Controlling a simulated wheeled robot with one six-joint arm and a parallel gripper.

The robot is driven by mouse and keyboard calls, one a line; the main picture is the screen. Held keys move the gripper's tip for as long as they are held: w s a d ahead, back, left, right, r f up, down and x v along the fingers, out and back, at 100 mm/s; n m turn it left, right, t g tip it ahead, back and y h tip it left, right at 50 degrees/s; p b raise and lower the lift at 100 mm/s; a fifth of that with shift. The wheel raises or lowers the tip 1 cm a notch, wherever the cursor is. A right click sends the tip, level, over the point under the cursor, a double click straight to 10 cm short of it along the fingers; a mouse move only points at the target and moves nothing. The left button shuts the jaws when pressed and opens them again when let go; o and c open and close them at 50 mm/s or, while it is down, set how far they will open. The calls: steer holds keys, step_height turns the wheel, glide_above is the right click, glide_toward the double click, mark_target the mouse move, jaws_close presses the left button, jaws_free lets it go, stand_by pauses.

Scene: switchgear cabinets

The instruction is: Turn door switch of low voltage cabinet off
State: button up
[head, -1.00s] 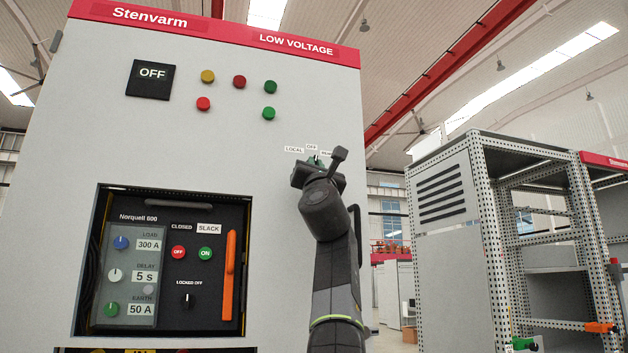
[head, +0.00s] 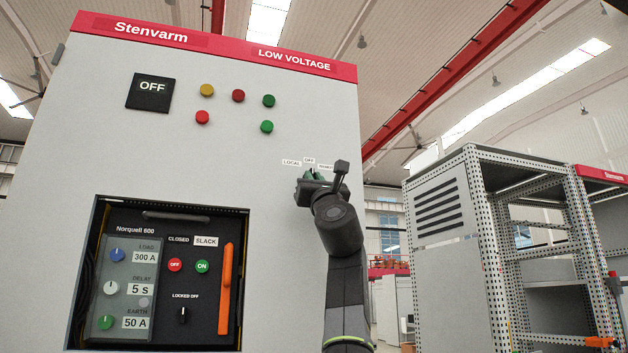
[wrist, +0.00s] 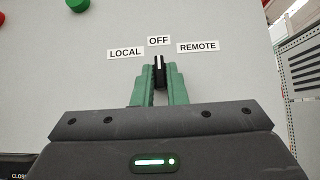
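The low voltage cabinet (head: 290,110) is a tall grey panel with a red top band. Its door switch (wrist: 159,70) is a small black knob under the labels LOCAL, OFF (wrist: 158,40) and REMOTE in the wrist view. The knob stands about upright, in line with OFF. My gripper (wrist: 159,78) has green fingers, one on each side of the knob, with little or no gap to it; they look shut on it. In the head view my gripper (head: 314,175) is at the switch, and its body and fingers mostly hide the knob.
A breaker panel (head: 180,275) with an orange handle (head: 225,288) sits in an opening below left. An open metal frame cabinet (head: 480,240) stands to the right.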

steer(key=o, duration=0.3)
steer(key=shift+f, duration=0.1)
steer(key=b+v, duration=1.2)
steer(key=v, duration=0.1)
steer(key=shift+s+f, duration=0.25)
steer(key=shift+r, duration=0.1)
steer(key=p+x, duration=1.2)
steer(key=x, duration=0.1)
steer(key=shift+w+r, duration=0.25)
